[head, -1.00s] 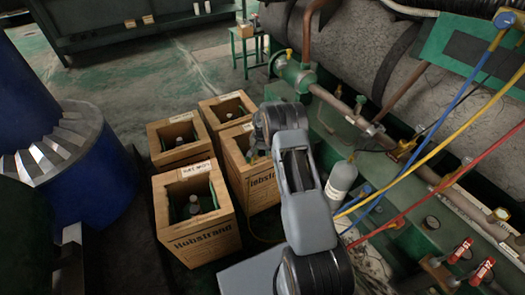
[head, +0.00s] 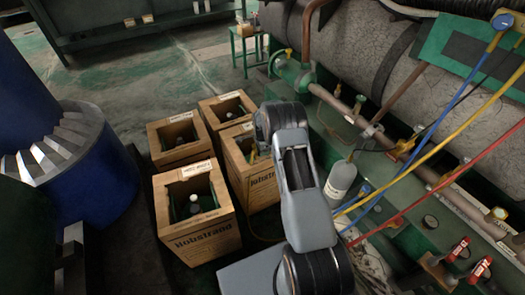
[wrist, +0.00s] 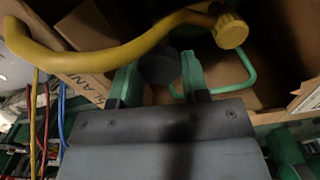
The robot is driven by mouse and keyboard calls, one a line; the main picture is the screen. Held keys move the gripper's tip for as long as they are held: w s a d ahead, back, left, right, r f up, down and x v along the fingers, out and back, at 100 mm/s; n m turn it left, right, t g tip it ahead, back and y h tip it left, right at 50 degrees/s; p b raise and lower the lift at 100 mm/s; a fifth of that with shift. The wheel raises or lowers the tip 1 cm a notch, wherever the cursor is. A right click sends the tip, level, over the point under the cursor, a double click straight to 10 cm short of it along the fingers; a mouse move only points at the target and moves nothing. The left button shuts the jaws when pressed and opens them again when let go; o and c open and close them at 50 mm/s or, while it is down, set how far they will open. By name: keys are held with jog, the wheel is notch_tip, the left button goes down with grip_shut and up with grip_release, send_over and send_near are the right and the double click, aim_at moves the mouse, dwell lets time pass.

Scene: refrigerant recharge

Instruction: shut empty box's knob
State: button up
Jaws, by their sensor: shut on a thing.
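In the wrist view, my gripper (wrist: 160,75) has its two green fingers on either side of a dark round knob (wrist: 158,67) and is shut on it. A yellow hose (wrist: 130,50) with a yellow ribbed cap (wrist: 230,31) arches just beyond the fingers. A bent green rod (wrist: 247,72) shows to the right, inside an open cardboard box (wrist: 280,40). In the head view, my arm reaches the right-hand box (head: 262,188), whose opening shows a bit of yellow. My gripper is hidden there behind the arm. Small box labels are too blurred to read surely.
Several other open boxes stand close by, including the front one (head: 200,242) with a bottle inside. A blue drum (head: 75,165) stands at left. Pipework, a grey-white cylinder (head: 340,180) and blue, yellow and red hoses crowd the right. Floor is clear behind the boxes.

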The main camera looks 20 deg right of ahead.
jog(key=m, duration=0.5)
dwell(0.8)
jog(key=o, duration=0.9)
jog(key=shift+s, duration=0.1)
